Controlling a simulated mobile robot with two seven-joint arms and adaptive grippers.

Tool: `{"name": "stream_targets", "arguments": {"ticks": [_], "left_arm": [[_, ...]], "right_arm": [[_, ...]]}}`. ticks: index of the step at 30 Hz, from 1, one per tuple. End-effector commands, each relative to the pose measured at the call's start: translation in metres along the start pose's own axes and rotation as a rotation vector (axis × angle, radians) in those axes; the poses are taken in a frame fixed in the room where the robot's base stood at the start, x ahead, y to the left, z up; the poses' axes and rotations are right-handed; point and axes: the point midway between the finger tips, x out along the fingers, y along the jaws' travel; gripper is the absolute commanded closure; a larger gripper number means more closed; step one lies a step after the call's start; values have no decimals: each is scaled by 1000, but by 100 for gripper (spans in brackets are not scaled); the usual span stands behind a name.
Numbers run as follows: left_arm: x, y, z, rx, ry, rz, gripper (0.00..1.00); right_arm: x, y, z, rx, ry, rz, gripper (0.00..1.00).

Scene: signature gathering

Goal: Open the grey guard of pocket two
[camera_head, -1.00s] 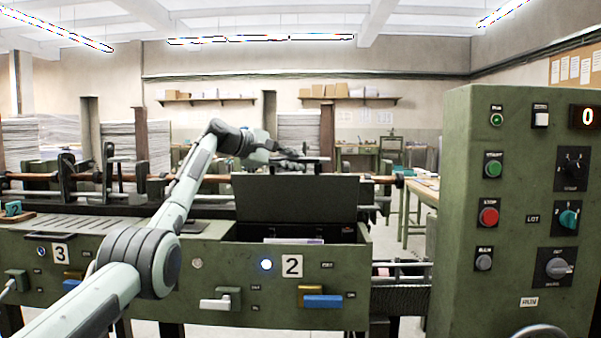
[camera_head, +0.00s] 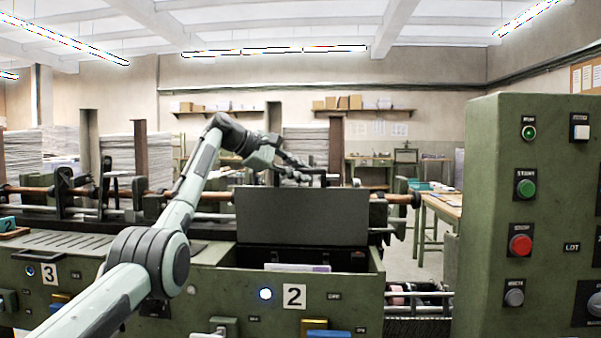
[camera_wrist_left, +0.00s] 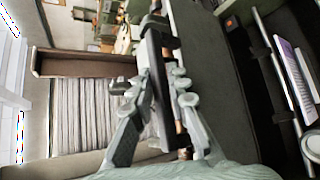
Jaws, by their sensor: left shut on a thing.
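The grey guard of pocket two (camera_head: 302,216) stands raised, roughly upright, above the opened pocket (camera_head: 352,260). My left gripper (camera_head: 302,178) is at the guard's top edge. In the left wrist view, the fingers of my left gripper (camera_wrist_left: 165,115) are shut on a dark bar along the guard (camera_wrist_left: 212,85). The exact contact is partly hidden by the fingers. Printed sheets (camera_wrist_left: 296,82) lie in the pocket. My right gripper is not in view.
A green control cabinet (camera_head: 500,170) stands close on the right. Rods and a brown bar (camera_head: 400,197) run behind the guard. Paper stacks (camera_head: 97,155) stand further back.

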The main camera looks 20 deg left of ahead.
Motion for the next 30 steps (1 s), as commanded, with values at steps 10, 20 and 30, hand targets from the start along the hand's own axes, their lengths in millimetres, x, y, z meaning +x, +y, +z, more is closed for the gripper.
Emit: {"name": "stream_targets", "arguments": {"ticks": [10, 20, 30], "left_arm": [[0, -1, 0, 0, 0, -2, 67], [-28, 0, -1, 2, 1, 3, 67], [-97, 0, -1, 1, 2, 1, 67]], "right_arm": [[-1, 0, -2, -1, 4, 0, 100], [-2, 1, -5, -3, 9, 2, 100], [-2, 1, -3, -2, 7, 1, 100]]}}
